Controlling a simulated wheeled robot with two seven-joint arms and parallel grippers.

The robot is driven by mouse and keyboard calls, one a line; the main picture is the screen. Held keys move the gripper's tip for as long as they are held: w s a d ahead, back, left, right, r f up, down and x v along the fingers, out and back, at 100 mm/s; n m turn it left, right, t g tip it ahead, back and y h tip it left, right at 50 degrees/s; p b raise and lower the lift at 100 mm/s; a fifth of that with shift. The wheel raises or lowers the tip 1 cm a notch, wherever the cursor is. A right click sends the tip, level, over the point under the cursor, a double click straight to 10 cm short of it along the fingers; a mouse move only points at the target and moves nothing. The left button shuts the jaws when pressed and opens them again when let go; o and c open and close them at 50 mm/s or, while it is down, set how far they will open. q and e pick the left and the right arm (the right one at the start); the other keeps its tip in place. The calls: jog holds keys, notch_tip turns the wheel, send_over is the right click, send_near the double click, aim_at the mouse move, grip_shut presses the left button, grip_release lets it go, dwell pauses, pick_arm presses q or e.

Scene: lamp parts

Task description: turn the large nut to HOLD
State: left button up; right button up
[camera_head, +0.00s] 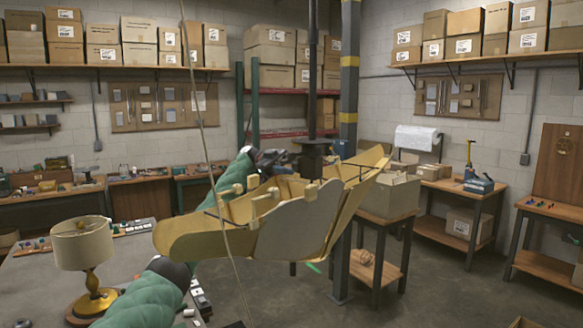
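A large lamp fixture with curved golden panels (190,238) hangs in front of me on a black vertical pole (313,70). A wide black collar (312,146), which looks like the large nut, sits around the pole just above the panels. My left arm comes in from the lower left and passes behind a golden panel. My dark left gripper (279,158) is at the left side of the collar, very close to it. Whether it touches the collar, and how far its fingers are apart, is too small to tell. My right gripper is not in view.
A table lamp with a beige shade (83,243) stands on the grey table (40,280) at the lower left, with small parts nearby. A thin cord (203,125) hangs before the fixture. A yellow and grey post (349,75) stands behind it. Open floor (440,295) lies right.

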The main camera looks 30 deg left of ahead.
pick_arm(q)
jog(key=shift+c, duration=1.1)
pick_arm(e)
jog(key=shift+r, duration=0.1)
